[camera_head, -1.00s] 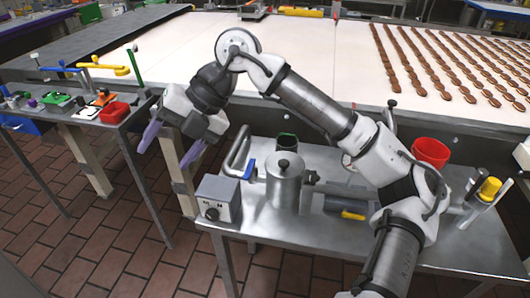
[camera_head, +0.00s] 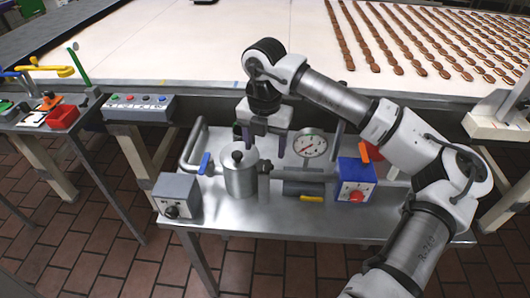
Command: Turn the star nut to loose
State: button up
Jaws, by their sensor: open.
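A steel pot (camera_head: 240,180) with a lid and a round dark knob on top (camera_head: 238,157) stands on the metal table. A small dark knob (camera_head: 265,168) sits on a pipe fitting at the pot's right side. It may be the star nut, but its shape is too small to tell. My gripper (camera_head: 265,146) points down with its purple fingers spread. In the picture it is just above and right of the pot's lid, near the dark side knob. It appears to touch nothing, though depth is hard to judge.
A grey box with a dark knob (camera_head: 178,198) stands left of the pot, and a blue-handled valve (camera_head: 205,163) is behind it. A pressure gauge (camera_head: 309,146) and a blue box with a red knob (camera_head: 356,183) stand to the right. The conveyor (camera_head: 190,50) lies behind.

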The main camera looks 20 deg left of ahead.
aim_at(265, 163)
jog(key=shift+f+p, duration=0.4)
jog(key=shift+f, duration=1.95)
jog(key=c, duration=1)
